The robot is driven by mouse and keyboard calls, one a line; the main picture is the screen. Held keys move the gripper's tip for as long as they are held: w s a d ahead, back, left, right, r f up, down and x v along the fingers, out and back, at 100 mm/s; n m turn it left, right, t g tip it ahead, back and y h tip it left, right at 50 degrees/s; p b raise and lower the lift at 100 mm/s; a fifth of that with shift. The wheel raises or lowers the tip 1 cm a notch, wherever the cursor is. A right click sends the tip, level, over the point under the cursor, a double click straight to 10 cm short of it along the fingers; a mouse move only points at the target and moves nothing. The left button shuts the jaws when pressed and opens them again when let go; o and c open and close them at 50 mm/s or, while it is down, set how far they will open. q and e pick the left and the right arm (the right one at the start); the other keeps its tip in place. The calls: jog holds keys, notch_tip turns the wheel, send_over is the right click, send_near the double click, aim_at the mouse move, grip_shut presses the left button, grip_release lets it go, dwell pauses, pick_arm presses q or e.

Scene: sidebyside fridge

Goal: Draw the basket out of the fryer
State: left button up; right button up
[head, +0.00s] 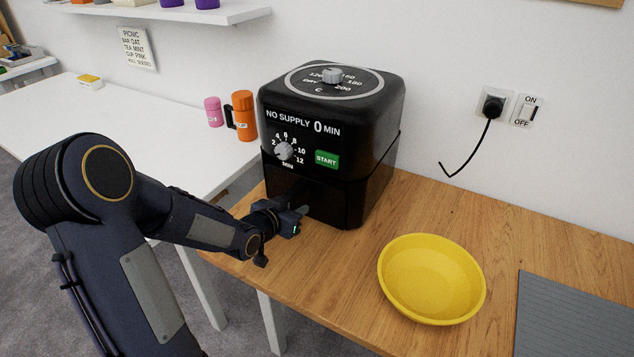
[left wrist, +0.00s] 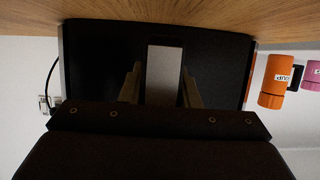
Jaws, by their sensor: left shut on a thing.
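The black fryer (head: 330,140) stands on the wooden counter against the wall. Its front panel reads "NO SUPPLY 0 MIN" and has a dial and a green START button. The basket front (head: 328,203) is the lower front part, and it looks flush with the body. My left gripper (head: 302,211) is at this lower front and partly hides it. In the left wrist view its two fingers stand on either side of the pale-faced basket handle (left wrist: 165,72), shut on it. The inside of the basket is hidden. My right gripper is not in view.
A yellow bowl (head: 431,278) sits on the counter right of the fryer, with a grey ridged mat (head: 575,318) farther right. An orange cup (head: 245,116) and a pink cup (head: 213,112) stand on the white table (head: 160,125) at left. A plug (head: 493,106) is in the wall socket.

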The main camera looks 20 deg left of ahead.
pick_arm(q)
jog(key=shift+s+a+f+p, duration=0.1)
jog(key=shift+s+a+p, duration=0.1)
jog(key=shift+s, duration=1.95)
jog(key=shift+s+a+f+p, duration=0.1)
jog(key=shift+s+a, duration=0.05)
jog(key=shift+s, duration=1.95)
jog(key=s+a+p, duration=0.1)
jog(key=s+p, duration=0.2)
jog(key=s, duration=1.5)
jog(key=shift+a, duration=0.2)
dwell(1.0)
jog(key=shift+r, duration=0.1)
